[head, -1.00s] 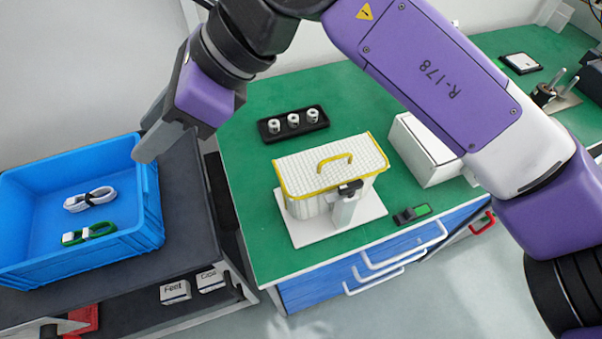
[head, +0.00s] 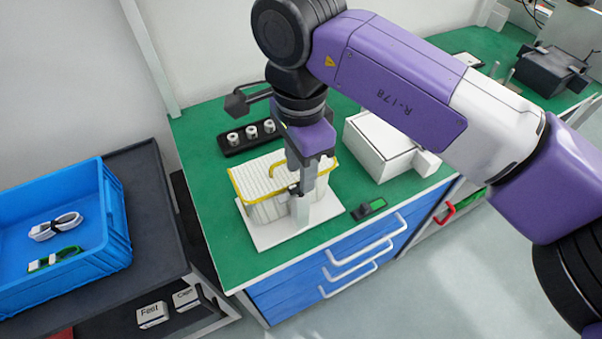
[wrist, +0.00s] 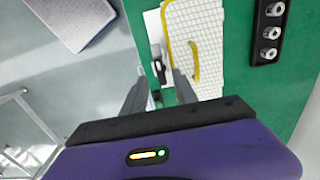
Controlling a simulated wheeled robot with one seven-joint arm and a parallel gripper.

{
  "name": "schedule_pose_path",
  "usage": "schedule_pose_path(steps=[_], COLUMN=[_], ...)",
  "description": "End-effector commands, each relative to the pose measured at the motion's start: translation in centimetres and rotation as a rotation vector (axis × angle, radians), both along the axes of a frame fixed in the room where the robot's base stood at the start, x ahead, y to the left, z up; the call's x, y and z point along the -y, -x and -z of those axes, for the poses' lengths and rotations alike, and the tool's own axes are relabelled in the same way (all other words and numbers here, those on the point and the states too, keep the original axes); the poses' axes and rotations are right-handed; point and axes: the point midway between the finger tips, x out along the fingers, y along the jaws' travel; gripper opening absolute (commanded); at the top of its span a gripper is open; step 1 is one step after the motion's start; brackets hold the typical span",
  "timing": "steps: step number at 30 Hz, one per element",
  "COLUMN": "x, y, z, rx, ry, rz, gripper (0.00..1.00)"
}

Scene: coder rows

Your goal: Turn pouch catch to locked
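The pouch (head: 262,200) is a white ribbed box with a yellow rim and handle on a white base plate (head: 262,237) on the green bench. It also shows in the wrist view (wrist: 215,35). A pale post (head: 301,212) stands at its front right side, with a small black catch (head: 294,190) at its top. In the wrist view the dark catch (wrist: 158,70) lies between and just beyond the fingertips. My gripper (wrist: 160,78) is open, pointing down over the post. In the head view my gripper (head: 301,182) partly hides the catch, so its setting and any contact are unclear.
A black tray with several white cylinders (head: 233,138) lies behind the pouch. A white box (head: 375,150) stands to the right. A blue crate (head: 113,230) holding cable bundles stands at left.

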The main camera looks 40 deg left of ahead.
Motion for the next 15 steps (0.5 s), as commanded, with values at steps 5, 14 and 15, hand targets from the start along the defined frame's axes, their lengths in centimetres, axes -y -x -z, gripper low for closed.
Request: schedule_pose_path(steps=[5, 14, 15], x=[0.0, 0.0, 0.0], y=[0.1, 0.0, 0.0], z=[2.0, 2.8, 2.8], rx=[-0.002, -0.001, -0.001], ry=[0.0, -0.001, -0.001], rz=[0.0, 0.0, 0.0], gripper=[0.35, 0.35, 0.35])
